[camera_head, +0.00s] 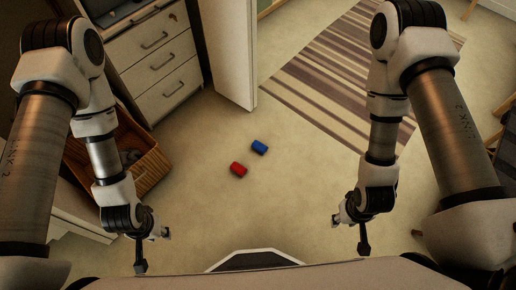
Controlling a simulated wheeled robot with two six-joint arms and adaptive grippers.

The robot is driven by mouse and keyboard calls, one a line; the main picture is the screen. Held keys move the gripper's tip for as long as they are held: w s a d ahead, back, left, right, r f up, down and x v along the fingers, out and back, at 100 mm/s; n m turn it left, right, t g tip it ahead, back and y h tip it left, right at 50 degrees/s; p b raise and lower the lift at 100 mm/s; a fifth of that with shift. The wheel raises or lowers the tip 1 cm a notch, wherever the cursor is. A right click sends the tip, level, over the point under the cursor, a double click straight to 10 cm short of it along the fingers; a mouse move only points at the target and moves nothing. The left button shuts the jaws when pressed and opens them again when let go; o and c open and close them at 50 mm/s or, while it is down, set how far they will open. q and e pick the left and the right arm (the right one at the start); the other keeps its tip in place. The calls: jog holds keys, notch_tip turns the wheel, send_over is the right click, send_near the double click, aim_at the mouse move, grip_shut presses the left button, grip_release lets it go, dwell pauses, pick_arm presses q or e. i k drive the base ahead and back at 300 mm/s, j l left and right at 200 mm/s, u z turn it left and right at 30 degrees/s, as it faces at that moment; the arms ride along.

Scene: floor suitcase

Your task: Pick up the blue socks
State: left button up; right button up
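The blue socks (259,147) show as a small rolled blue bundle lying on the beige floor, near the middle of the view. A red bundle (238,169) of like size lies just below and left of it, apart from it. My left gripper (154,254) is at the lower left, well away from both bundles, with its fingers spread apart and nothing between them. My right gripper (350,233) is at the lower right, also far from the bundles, with its fingers apart and empty.
A striped rug (335,88) lies at the upper right. A drawer cabinet (160,62) and an open white door (232,50) stand at the upper left. A wooden crate (148,165) with dark things inside is beside my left arm. The floor around the bundles is clear.

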aim_at(260, 147)
jog(key=u, duration=0.75)
jog(key=i+l+u, duration=0.2)
jog(key=l+u, duration=0.2)
jog(key=l, duration=0.2)
jog(key=i+l+u, duration=0.15)
jog(key=l+u, duration=0.3)
jog(key=l, duration=0.25)
jog(key=l+u, duration=0.4)
jog(key=l, duration=1.1)
jog(key=k+l+u, duration=0.1)
jog(key=l, duration=1.65)
jog(key=k+u, duration=0.05)
